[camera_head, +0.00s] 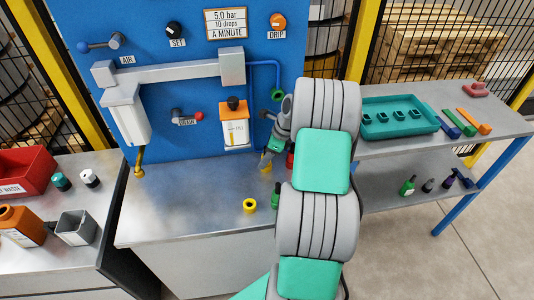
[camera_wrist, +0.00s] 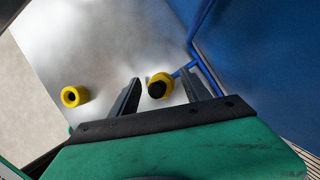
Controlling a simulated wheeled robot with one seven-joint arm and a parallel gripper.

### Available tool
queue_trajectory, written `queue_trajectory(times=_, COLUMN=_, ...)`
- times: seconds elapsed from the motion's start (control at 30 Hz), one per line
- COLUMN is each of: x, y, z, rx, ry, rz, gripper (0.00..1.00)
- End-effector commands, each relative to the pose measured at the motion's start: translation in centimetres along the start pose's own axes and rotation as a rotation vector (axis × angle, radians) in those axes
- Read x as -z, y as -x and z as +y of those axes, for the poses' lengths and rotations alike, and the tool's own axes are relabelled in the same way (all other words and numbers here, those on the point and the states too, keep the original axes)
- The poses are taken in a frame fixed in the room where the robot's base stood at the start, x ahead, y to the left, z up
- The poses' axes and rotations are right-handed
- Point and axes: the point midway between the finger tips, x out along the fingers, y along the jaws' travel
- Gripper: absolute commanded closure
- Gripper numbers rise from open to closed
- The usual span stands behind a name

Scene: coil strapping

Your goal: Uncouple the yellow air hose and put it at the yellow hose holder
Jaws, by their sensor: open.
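A yellow hose end with a black tip (camera_wrist: 159,86) lies between my gripper's fingers in the wrist view, with a thin blue line beside it. In the head view, a yellow part (camera_head: 265,162) shows at my gripper (camera_head: 271,156), in front of the blue panel and partly hidden by my arm. My gripper (camera_wrist: 160,77) is open, with a finger on either side of the hose end and gaps visible. A yellow ring-shaped holder (camera_head: 250,206) stands empty on the metal bench, and it also shows in the wrist view (camera_wrist: 75,96).
The blue panel (camera_head: 180,30) carries knobs, a filter bowl (camera_head: 126,118) and an orange-topped lubricator (camera_head: 235,130). A green holder (camera_head: 275,197) and a red part (camera_head: 290,160) are beside my arm. A teal tray (camera_head: 398,118) is on the right shelf.

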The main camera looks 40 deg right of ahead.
Motion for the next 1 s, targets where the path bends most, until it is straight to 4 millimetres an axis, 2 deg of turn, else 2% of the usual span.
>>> queue_trajectory(times=0.07, x=0.03, y=0.02, z=-0.01, rx=0.000, ry=0.000, rz=0.000, gripper=0.48)
queue_trajectory(times=0.7, x=0.06, y=0.06, z=-0.02, rx=0.000, ry=-0.001, rz=0.000, gripper=1.00)
queue_trajectory(times=0.87, x=0.06, y=0.06, z=-0.02, rx=0.000, ry=-0.001, rz=0.000, gripper=1.00)
queue_trajectory(times=0.9, x=0.04, y=0.08, z=-0.04, rx=0.001, ry=-0.001, rz=0.000, gripper=0.72)
queue_trajectory(times=1.0, x=0.04, y=0.08, z=-0.04, rx=0.001, ry=-0.001, rz=0.000, gripper=0.80)
